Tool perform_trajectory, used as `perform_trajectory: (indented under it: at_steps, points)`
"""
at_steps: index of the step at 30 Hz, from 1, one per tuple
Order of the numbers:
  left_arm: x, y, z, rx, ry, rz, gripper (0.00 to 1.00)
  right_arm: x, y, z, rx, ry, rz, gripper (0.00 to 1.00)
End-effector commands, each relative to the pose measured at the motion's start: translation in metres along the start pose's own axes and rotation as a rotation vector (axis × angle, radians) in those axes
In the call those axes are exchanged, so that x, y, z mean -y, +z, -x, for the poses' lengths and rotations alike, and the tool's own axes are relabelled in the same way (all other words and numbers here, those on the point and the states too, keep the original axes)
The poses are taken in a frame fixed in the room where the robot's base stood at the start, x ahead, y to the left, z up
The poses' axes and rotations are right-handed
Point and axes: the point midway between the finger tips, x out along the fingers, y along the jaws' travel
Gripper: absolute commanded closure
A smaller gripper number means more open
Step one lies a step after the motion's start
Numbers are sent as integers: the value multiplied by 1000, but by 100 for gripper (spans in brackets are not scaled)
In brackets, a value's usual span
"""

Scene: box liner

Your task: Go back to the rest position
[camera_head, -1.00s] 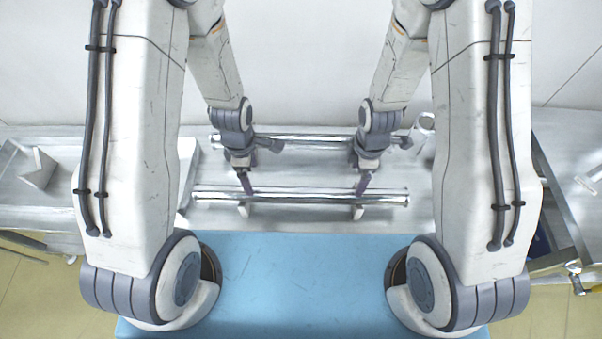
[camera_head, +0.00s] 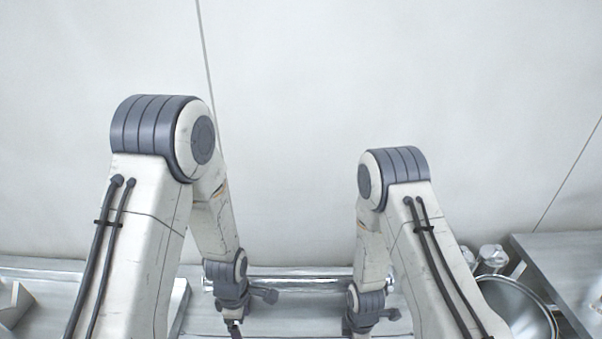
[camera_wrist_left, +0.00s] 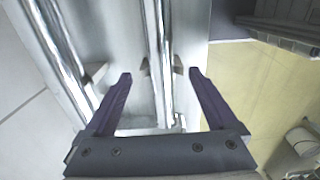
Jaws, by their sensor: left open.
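My left gripper (camera_head: 236,329) hangs low at the bottom edge of the head view, its tips partly cut off. In the left wrist view its two purple fingers (camera_wrist_left: 160,74) are spread wide with nothing held between them. They are above a metal table with bright rails. My right wrist and gripper (camera_head: 360,322) hang at the bottom edge of the head view, right of the left one. Its fingers are hidden or cut off, so I cannot tell its opening.
A metal rail (camera_head: 305,278) runs along the table behind the grippers. Two rails show in the left wrist view, one (camera_wrist_left: 60,55) at the left and one (camera_wrist_left: 159,50) near the middle. A round metal bowl (camera_head: 518,308) stands at the right. A plain wall (camera_head: 300,110) fills the back.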

Motion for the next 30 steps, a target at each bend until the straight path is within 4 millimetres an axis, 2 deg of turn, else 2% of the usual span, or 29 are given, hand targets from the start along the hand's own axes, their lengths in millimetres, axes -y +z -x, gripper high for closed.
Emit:
perform_trajectory:
  at_steps: [2, 6, 13, 25, 30]
  points:
    - [0, 0, 0, 0, 0, 0, 8, 2, 0, -17, 1, -3, 0, 8]
    - [1, 0, -25, -1, -5, 0, 8, 0, 0, -12, 0, 2, 0, 8]
    - [0, 0, -44, 0, -1, 1, 8, 0, 0, -12, 0, 1, 0, 8]
    - [0, 0, -47, 0, 1, 0, 8, 0, 0, -12, 0, 1, 0, 8]
    - [-1, 0, -39, 0, 3, 0, 8, 0, 0, -12, 0, 1, 0, 8]
